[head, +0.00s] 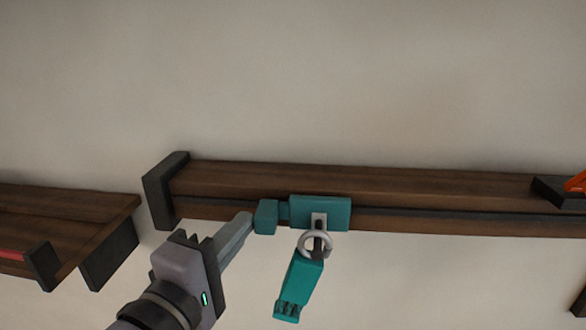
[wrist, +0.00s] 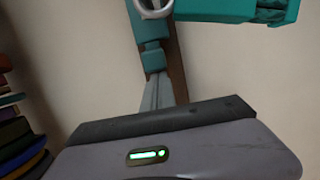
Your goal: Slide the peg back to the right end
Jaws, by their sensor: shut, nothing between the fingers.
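The teal peg (head: 335,212) is a sliding block on the front of a dark wooden rail (head: 420,190), nearer the rail's left end. A small teal knob (head: 266,217) sticks out on its left side and also shows in the wrist view (wrist: 152,57). A metal ring (head: 304,246) hangs under the block with a teal clip (head: 300,285) on it, tilted. My gripper (head: 247,219) is shut and empty, its tips at the knob's left side. In the wrist view the fingers (wrist: 156,88) point at the knob; whether they touch it is unclear.
A dark end cap (head: 164,188) closes the rail's left end. A dark block with an orange piece (head: 577,182) sits on the rail at far right. A second wooden shelf (head: 70,215) is at left. The rail between peg and dark block looks clear.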

